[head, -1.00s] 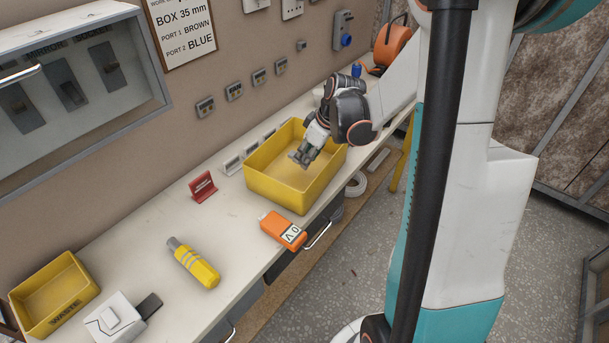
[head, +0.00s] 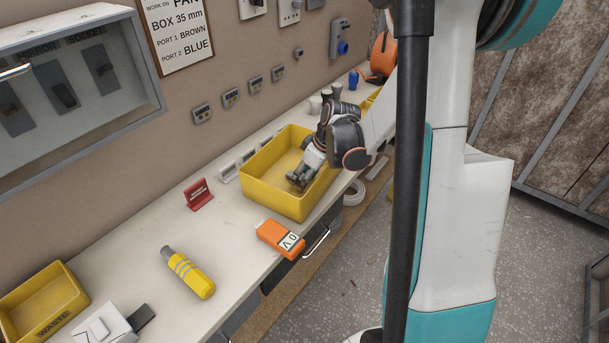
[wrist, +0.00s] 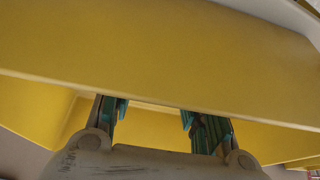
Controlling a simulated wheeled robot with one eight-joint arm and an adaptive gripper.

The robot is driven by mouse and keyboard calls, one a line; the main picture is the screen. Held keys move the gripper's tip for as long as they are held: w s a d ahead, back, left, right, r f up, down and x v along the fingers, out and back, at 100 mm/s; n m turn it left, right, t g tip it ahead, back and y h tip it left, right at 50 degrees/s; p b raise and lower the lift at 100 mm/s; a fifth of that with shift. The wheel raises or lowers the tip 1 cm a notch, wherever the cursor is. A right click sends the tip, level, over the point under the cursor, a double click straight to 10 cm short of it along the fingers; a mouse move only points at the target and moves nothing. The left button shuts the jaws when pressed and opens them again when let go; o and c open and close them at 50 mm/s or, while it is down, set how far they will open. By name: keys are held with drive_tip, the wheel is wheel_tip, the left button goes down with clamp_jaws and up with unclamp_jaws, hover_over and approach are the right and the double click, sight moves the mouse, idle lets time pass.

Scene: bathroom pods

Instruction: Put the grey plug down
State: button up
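My gripper (head: 297,183) is inside the outline of the large yellow bin (head: 270,196) on the bench, low and close to its front side. In the wrist view, the two teal-lined fingers of my gripper (wrist: 156,115) stand apart with only yellow bin wall (wrist: 160,50) showing between them. I see nothing held between the fingers. The grey plug cannot be made out in either view; the bin's floor is partly hidden behind my gripper and the front wall.
An orange meter (head: 280,239), a red sign (head: 198,194) and a yellow tool (head: 188,272) lie or stand left of the bin. A yellow waste bin (head: 45,303) and a white device (head: 103,324) are at the near left. Bare benchtop (head: 140,232) lies between them.

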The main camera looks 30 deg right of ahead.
drive_tip(key=shift+r, duration=0.1)
drive_tip(key=shift+r, duration=0.25)
drive_tip(key=p+v, duration=0.4)
drive_tip(key=v, duration=0.7)
drive_tip(key=shift+s+r, duration=0.2)
drive_tip(key=shift+r, duration=0.1)
